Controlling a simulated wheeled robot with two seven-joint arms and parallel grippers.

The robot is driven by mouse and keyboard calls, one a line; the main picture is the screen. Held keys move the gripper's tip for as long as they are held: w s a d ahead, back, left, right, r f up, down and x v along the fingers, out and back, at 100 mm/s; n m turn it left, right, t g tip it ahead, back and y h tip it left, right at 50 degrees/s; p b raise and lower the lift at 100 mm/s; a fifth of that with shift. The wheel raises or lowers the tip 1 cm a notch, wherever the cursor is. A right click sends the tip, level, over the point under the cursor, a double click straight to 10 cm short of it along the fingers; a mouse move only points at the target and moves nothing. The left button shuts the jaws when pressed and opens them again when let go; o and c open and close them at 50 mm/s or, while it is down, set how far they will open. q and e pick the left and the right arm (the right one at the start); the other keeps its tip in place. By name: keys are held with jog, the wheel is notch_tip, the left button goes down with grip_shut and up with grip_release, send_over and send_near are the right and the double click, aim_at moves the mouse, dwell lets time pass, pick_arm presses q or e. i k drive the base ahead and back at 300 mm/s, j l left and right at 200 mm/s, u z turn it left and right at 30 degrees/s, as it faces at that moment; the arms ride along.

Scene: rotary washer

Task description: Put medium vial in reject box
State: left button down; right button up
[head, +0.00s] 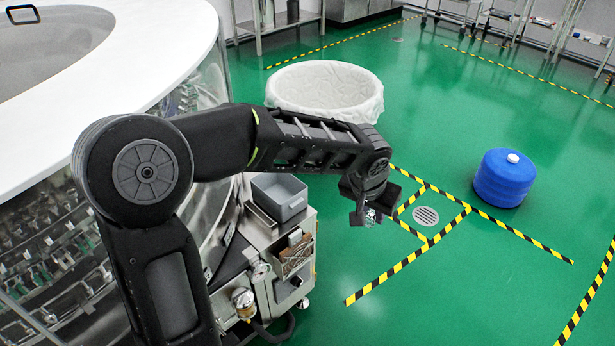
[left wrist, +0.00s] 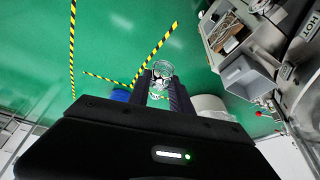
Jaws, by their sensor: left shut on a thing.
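My left gripper (head: 368,210) is shut on a small clear glass vial (head: 371,216) and holds it in the air over the green floor. In the left wrist view the vial (left wrist: 162,70) sits between the two fingers. A grey open box (head: 279,197), likely the reject box, sits on the metal cart beside the washer, to the left of my gripper and apart from it. The box also shows in the left wrist view (left wrist: 240,79) at the upper right. No vial is visible inside the box. My right gripper is not in view.
The large white-topped rotary washer (head: 188,40) fills the left. The metal cart (head: 268,240) stands against it. A round bin with a white liner (head: 325,85) stands behind my arm. A blue drum (head: 504,178) stands at the right. The floor between is clear, with striped tape.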

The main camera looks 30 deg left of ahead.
aim_at(275, 196)
jog(key=i+l+u, duration=0.15)
jog(key=i+u, duration=0.3)
jog(key=i, duration=0.15)
jog(key=i+l+u, duration=0.4)
jog(key=i, duration=0.15)
jog(key=i+l+u, duration=0.45)
